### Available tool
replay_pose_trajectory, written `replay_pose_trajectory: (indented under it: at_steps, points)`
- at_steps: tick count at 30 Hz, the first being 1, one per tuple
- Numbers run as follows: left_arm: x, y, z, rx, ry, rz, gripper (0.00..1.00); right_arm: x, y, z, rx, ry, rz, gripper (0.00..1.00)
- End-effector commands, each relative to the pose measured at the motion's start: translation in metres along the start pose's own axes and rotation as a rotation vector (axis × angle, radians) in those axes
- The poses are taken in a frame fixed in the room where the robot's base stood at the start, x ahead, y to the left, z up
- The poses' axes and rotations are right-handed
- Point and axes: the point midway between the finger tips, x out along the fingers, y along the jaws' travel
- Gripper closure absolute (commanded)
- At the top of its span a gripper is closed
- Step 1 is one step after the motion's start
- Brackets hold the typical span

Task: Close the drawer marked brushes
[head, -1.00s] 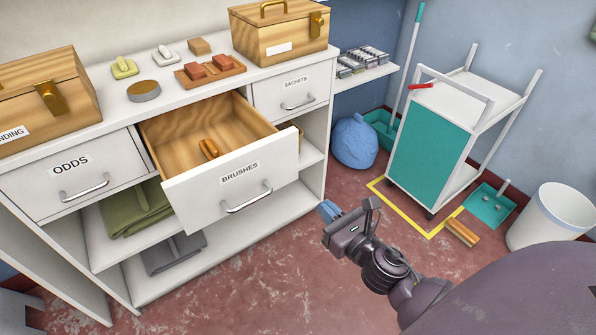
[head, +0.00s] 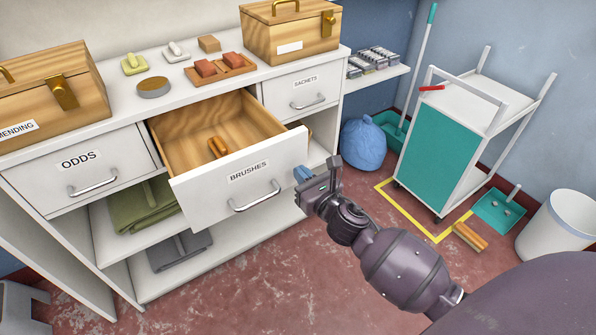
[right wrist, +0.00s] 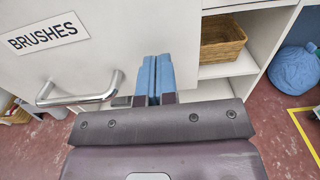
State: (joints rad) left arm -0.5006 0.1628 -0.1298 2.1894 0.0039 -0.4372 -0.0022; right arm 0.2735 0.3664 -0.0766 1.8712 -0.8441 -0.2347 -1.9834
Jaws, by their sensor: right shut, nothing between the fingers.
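The drawer marked brushes (head: 238,188) stands pulled out from the white cabinet, with a wooden brush (head: 217,147) lying inside. Its label and metal bar handle (head: 256,197) face me. The drawer front also shows in the right wrist view (right wrist: 105,45), with the handle (right wrist: 80,95) left of the fingers. My right gripper (head: 302,174) is shut and empty, its blue fingertips just in front of the drawer front's right end. In the right wrist view the fingertips (right wrist: 155,75) lie side by side over the front's right part; I cannot tell if they touch it. My left gripper is not in view.
The odds drawer (head: 80,165) and sachets drawer (head: 300,93) are shut on either side. Wooden boxes and small items stand on the cabinet top. A wicker basket (right wrist: 222,38) sits on a shelf behind. A trolley (head: 450,140) stands right; the floor in front is clear.

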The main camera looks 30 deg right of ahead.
Motion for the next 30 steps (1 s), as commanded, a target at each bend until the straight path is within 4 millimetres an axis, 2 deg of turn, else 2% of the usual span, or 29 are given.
replay_pose_trajectory:
  at_steps: [7, 22, 26, 30]
  points:
    - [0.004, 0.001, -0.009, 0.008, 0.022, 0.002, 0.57, 0.013, 0.000, -0.001, 0.000, 0.001, 0.000, 1.00]
    - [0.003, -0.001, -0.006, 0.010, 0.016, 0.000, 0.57, 0.019, 0.000, 0.001, -0.001, 0.000, 0.000, 1.00]
    - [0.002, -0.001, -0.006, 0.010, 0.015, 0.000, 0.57, 0.034, 0.000, 0.001, 0.000, -0.001, 0.000, 1.00]
    - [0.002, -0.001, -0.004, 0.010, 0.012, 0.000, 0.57, 0.060, -0.001, 0.002, -0.002, -0.003, -0.001, 1.00]
